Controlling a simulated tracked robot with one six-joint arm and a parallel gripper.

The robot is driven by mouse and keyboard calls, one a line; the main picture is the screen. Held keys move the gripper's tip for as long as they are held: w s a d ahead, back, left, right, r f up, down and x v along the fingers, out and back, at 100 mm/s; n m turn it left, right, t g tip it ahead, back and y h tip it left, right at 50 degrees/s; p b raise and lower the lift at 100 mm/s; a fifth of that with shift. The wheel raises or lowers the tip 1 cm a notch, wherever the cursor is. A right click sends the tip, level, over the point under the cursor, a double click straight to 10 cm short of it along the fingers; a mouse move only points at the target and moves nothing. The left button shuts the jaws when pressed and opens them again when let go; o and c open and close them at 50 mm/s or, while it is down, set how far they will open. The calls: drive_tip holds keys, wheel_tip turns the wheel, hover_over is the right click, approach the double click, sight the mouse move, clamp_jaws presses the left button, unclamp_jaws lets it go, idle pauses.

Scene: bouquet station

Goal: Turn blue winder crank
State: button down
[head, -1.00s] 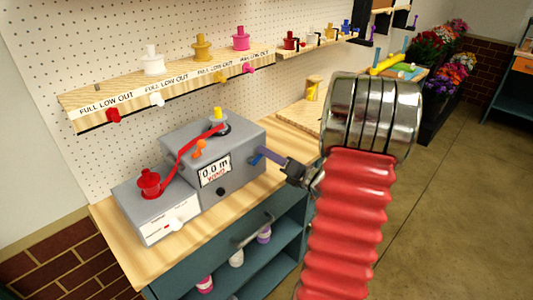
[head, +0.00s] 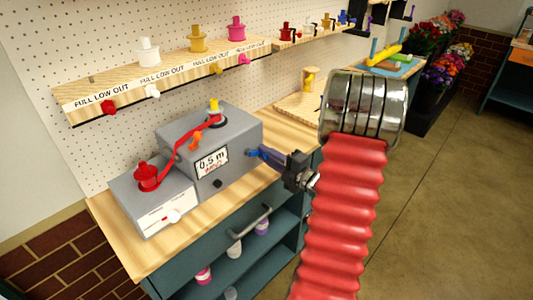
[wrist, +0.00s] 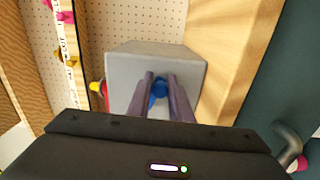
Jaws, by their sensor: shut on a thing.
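The grey winder (head: 235,135) stands on the wooden bench with its display reading 0.5 m. Its blue crank (head: 252,153) sticks out of the right side; it also shows in the wrist view (wrist: 159,89), between the two fingers. My gripper (head: 266,154) is shut on the blue crank, and its fingers partly cover it. In the wrist view my gripper (wrist: 160,85) points straight at the winder's side. A red ribbon (head: 178,152) runs from the red spool (head: 147,177) on the left box up to the winder's top, past an orange piece (head: 195,137).
A shelf (head: 170,80) with white, yellow and pink spools and coloured knobs hangs on the pegboard above. The teal cabinet (head: 215,255) below has a grey handle (head: 250,233) and holds more spools. My red arm sleeve hides part of the right side. Open floor lies to the right.

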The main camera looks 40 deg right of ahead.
drive_tip(key=shift+f+m, duration=0.25)
drive_tip(key=shift+m, duration=0.25)
drive_tip(key=c, duration=1.6)
unclamp_jaws()
drive_tip(key=s, duration=1.3)
drive_tip(key=shift+s+d, duration=0.15)
drive_tip(key=shift+s, duration=0.25)
